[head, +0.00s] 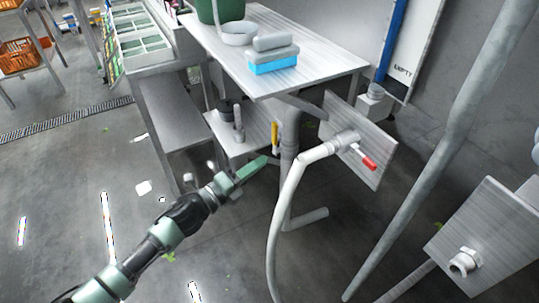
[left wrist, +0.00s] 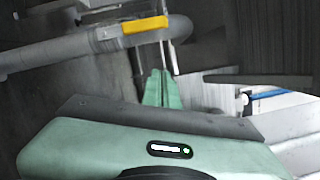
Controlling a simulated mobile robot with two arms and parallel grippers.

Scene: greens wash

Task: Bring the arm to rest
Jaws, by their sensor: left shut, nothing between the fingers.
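My left arm comes in from the lower left in the head view. Its green gripper (head: 262,161) is shut and empty, held in the air over the floor, in front of the grey pipe stand. In the left wrist view the two green fingers (left wrist: 162,74) lie together with nothing between them. A yellow valve handle (head: 274,136) is just beyond the fingertips in the head view; a yellow handle (left wrist: 145,25) also shows above them in the left wrist view. I cannot tell how wide the gap is. My right gripper is not in view.
A metal table (head: 312,62) holds a blue-and-grey box (head: 272,63) and a white ring-shaped dish (head: 238,38). A hose (head: 277,225) and a red-handled valve (head: 368,163) stand right of my gripper. Floor (head: 60,190) at left is mostly clear.

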